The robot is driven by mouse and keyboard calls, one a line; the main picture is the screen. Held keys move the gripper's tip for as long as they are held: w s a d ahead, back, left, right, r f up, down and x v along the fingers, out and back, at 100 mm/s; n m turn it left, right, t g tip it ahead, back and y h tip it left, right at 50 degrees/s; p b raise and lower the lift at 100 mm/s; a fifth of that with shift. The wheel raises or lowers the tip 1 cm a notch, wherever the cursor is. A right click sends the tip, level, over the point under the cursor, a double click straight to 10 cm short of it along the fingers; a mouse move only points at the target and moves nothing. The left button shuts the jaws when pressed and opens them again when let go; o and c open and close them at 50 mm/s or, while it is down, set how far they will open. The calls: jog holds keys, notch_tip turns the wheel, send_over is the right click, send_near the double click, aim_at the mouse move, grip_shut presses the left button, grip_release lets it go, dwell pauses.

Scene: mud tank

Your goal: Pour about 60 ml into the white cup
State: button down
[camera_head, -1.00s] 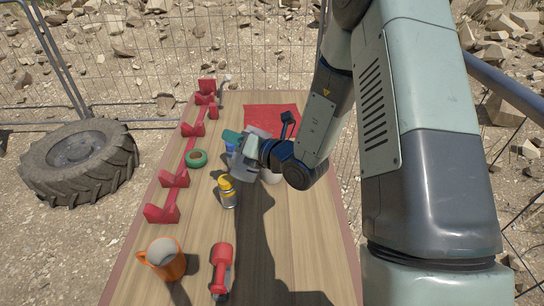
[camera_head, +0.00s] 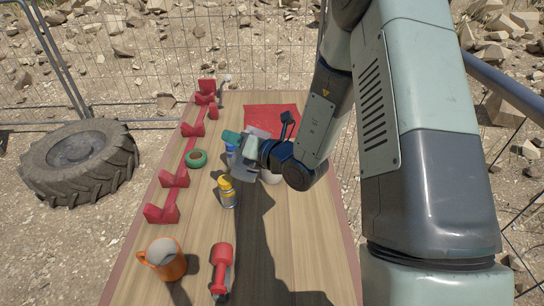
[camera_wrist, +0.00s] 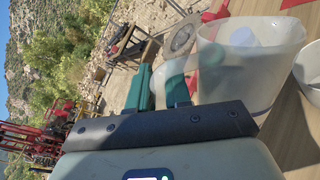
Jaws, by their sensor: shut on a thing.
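The white cup (camera_head: 271,177) stands on the table, mostly hidden behind my gripper and wrist in the head view. Part of it shows at the right edge of the wrist view (camera_wrist: 310,75). My gripper (camera_wrist: 163,88), with teal fingers, is shut on a clear, translucent jug (camera_wrist: 235,75), apparently at the handle side. The jug is beside the cup, and its wide mouth appears tilted. I cannot tell whether its rim is over the cup, or see any stream or liquid level. In the head view my gripper (camera_head: 240,150) hides most of the jug.
A yellow-topped bottle (camera_head: 227,192) and a green ring (camera_head: 196,159) stand close to the left. An orange mug (camera_head: 163,258) and a red tool (camera_head: 221,268) are nearer. Red holders (camera_head: 174,180) line the left edge. A red mat (camera_head: 270,118) lies behind. The table's right front is clear.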

dwell(0.9)
jog(key=s+a+f+n+t, duration=0.1)
jog(key=s+a+f+n, duration=0.1)
jog(key=s+n, duration=0.4)
jog(key=shift+a+f+n+t+y, duration=0.15)
jog(key=shift+a+n+t+y, duration=0.2)
jog(key=shift+a+n, duration=0.55)
